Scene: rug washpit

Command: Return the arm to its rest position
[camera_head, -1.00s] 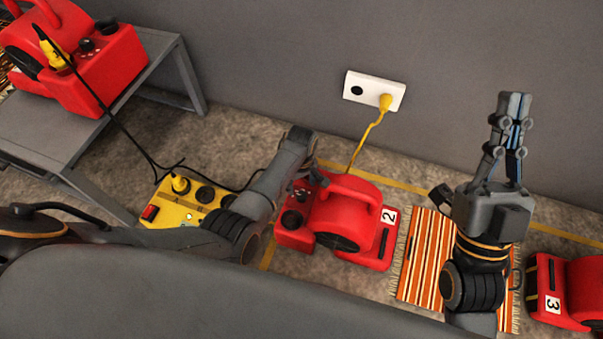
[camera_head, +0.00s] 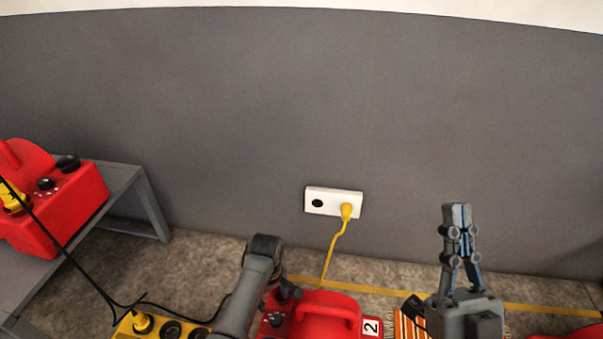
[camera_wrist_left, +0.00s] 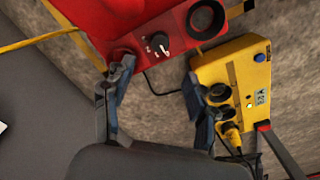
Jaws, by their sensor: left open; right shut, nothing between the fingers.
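My left arm (camera_head: 249,285) reaches in at the bottom of the head view, between a yellow power box (camera_head: 127,328) and a red machine (camera_head: 325,313) marked 2. In the left wrist view my left gripper (camera_wrist_left: 161,82) is open, with nothing between its fingers. One finger overlaps the red machine's dial panel (camera_wrist_left: 150,45) and the other overlaps the yellow power box (camera_wrist_left: 235,75); contact cannot be told. My right gripper (camera_head: 456,212) is shut and empty, pointing up at the right of the head view. Its lower arm is out of frame.
A white wall socket (camera_head: 332,201) holds a yellow plug (camera_head: 347,211) whose cord runs down behind the red machine. A grey table (camera_head: 152,200) at left bears another red machine (camera_head: 60,210), with a black cable hanging down. A striped rug (camera_head: 409,325) lies at the bottom edge.

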